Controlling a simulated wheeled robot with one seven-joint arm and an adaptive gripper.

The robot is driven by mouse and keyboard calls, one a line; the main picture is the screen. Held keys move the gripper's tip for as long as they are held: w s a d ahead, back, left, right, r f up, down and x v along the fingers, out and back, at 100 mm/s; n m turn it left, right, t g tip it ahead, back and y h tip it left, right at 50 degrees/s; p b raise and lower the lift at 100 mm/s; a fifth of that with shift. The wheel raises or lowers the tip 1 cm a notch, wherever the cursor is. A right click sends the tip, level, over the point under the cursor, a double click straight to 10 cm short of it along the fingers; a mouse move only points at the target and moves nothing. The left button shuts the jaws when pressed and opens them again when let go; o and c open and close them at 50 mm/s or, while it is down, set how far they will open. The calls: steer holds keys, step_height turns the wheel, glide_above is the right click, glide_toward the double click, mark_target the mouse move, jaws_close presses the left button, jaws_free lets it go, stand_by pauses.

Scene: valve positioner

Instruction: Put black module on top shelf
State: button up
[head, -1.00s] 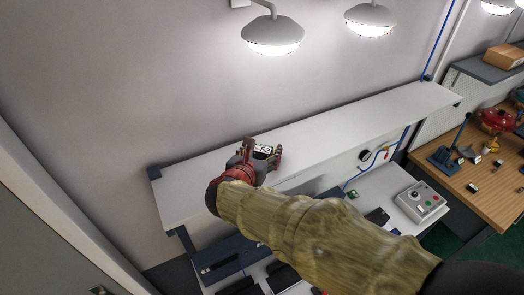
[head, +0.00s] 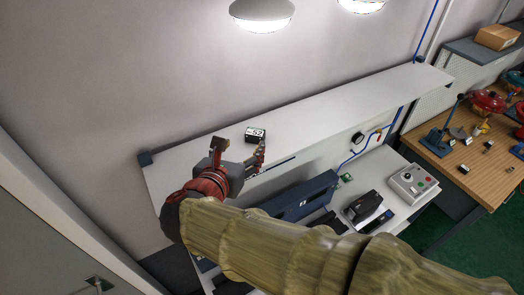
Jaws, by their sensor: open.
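The black module (head: 255,135), a small dark block with a white label on its upper face, rests on the white top shelf (head: 345,105), left of the shelf's middle. My gripper (head: 236,150) is open, with its two fingers spread, at the shelf's front side and nearer to me than the module. The module appears clear of the fingers. My sleeved forearm hides part of the bench below the shelf.
Below the shelf are a long blue unit (head: 303,196), a dark device (head: 366,208) and a grey control box (head: 413,182) with buttons. A wooden bench (head: 478,165) with valves stands at right. Lamps (head: 262,12) hang above. The shelf right of the module is clear.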

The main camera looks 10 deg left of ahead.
steer(key=s+d+f+m+g+h, duration=0.1)
steer(key=s+d+m+g, duration=0.15)
steer(key=d+m, duration=0.65)
steer(key=s+d+f+m+g+h, duration=0.1)
steer(key=d+m+g+h, duration=0.2)
steer(key=d, duration=0.9)
steer(key=s+d+m+g+y, duration=0.1)
steer(key=s+d+m+y, duration=0.2)
steer(key=s+m, duration=0.3)
steer(key=s+d+m+g+y, duration=0.1)
steer(key=s+d+m, duration=0.5)
steer(key=m, duration=1)
steer(key=shift+s+f+y, duration=0.45)
steer(key=shift+s+y, duration=0.1)
steer(key=shift+y, duration=0.35)
